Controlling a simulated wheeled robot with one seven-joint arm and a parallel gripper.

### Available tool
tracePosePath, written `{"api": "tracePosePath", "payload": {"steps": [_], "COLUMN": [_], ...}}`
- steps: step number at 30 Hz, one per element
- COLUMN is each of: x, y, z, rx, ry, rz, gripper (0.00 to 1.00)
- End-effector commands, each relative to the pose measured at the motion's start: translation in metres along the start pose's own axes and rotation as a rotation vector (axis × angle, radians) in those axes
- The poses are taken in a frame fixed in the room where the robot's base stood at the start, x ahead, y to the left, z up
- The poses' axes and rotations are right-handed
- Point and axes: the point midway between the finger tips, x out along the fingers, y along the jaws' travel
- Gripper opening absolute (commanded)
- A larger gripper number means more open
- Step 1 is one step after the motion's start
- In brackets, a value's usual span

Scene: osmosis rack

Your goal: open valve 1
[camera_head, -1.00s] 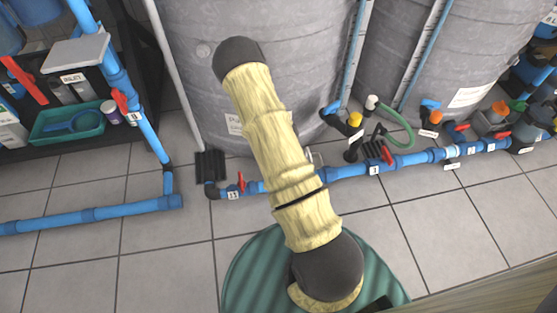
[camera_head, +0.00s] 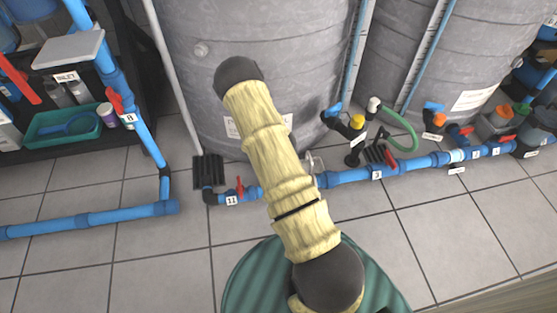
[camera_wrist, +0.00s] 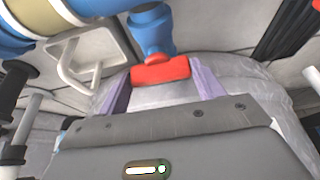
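In the wrist view my gripper (camera_wrist: 162,75) has its two purple fingers spread apart. A red valve handle (camera_wrist: 160,69) on a blue pipe fitting (camera_wrist: 151,32) lies between the fingers, close to both. I cannot tell whether either finger touches it. No number label shows on this valve in the wrist view. In the head view my arm runs up the middle and my gripper is out of sight.
A low blue pipe (camera_head: 345,177) with red valve handles runs along the floor before large grey tanks (camera_head: 270,60). A valve labelled 8 (camera_head: 129,118) is on the left pipe. A shelf holds a green tray (camera_head: 62,128). The tiled floor (camera_head: 120,265) at front left is clear.

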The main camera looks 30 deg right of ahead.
Motion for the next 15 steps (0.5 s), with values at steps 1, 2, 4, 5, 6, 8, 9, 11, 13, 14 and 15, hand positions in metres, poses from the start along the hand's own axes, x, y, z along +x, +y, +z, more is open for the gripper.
{"api": "tracePosePath", "payload": {"steps": [1,2,4,5,6,8,9,11,13,14,15], "x": [-0.0001,-0.0001,-0.0003,-0.0005,-0.0008,-0.0012,-0.0016,-0.0021,-0.0030,-0.0034,-0.0039], "y": [-0.0001,-0.0001,0.0000,0.0001,0.0002,0.0005,0.0006,0.0007,0.0007,0.0009,0.0012], "z": [0.0001,0.0001,0.0000,0.0000,0.0000,-0.0001,-0.0001,-0.0002,-0.0007,-0.0010,-0.0012], "rx": [0.000,0.000,-0.002,-0.004,-0.007,-0.015,-0.021,-0.036,-0.058,-0.070,-0.087], "ry": [0.000,0.000,0.000,0.000,0.000,-0.001,-0.001,-0.001,-0.001,-0.001,-0.001], "rz": [0.000,0.000,-0.001,-0.002,-0.003,-0.006,-0.010,-0.016,-0.026,-0.031,-0.038], "gripper": [0.44,0.44,0.44,0.44,0.44,0.44,0.44,0.45,0.45,0.45,0.45]}}
